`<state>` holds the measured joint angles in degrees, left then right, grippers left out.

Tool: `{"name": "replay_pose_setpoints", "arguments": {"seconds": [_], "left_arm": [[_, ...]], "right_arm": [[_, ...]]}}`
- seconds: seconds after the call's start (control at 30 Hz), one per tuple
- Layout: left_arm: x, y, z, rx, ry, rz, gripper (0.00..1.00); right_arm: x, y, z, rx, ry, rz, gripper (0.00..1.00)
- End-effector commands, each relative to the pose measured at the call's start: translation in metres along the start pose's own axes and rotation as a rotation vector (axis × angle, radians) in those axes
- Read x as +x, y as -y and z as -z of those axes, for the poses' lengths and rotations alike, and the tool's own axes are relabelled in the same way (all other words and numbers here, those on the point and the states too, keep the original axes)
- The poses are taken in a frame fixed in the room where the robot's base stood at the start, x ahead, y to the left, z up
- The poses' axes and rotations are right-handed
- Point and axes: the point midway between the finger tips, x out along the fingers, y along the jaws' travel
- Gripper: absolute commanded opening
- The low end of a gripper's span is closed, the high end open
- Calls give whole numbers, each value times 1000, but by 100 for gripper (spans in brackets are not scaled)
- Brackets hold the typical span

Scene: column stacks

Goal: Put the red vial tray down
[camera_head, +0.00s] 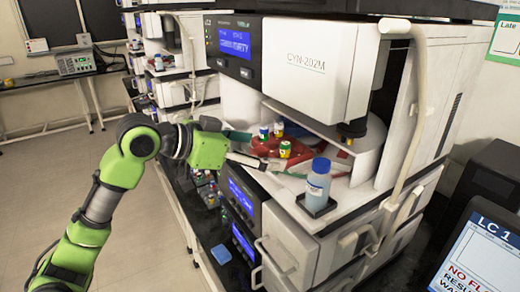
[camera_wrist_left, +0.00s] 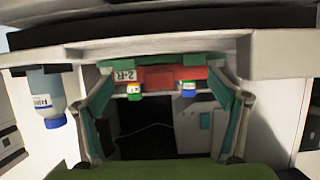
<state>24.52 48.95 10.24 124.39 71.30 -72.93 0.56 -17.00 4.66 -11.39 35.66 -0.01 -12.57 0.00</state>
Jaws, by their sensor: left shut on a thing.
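The red vial tray (camera_head: 268,147) is at the white shelf of the instrument in the head view, with a few small capped vials (camera_head: 285,149) on it. In the left wrist view the tray (camera_wrist_left: 194,72) is upside down between the two fingers, with a tag at one side. My left gripper (camera_head: 258,151) reaches in from the left and is shut on the tray, its teal-padded fingers on either side. The head view does not clearly show whether the tray's underside touches the shelf. My right gripper is not in view.
The white housing (camera_head: 310,62) overhangs the shelf. More small vials (camera_head: 207,188) stand lower, below my left gripper. A screen (camera_head: 482,252) stands at the lower right.

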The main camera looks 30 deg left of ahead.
Motion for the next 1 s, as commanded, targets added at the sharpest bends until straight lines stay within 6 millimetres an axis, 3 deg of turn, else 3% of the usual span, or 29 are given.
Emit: {"name": "replay_pose_setpoints", "arguments": {"seconds": [0.07, 0.1, 0.13, 0.53, 1.0], "left_arm": [[1, 0, -3, 0, 0, 0, 66], [1, 0, -3, 0, 1, 0, 96], [1, 0, -2, 0, 1, 0, 100], [-7, 1, -1, 0, 1, 3, 100], [-91, 0, -2, 1, 1, 3, 100]], "right_arm": [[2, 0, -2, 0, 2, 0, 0], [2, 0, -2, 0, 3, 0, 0], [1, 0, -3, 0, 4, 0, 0], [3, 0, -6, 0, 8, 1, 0], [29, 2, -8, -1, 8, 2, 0]]}}
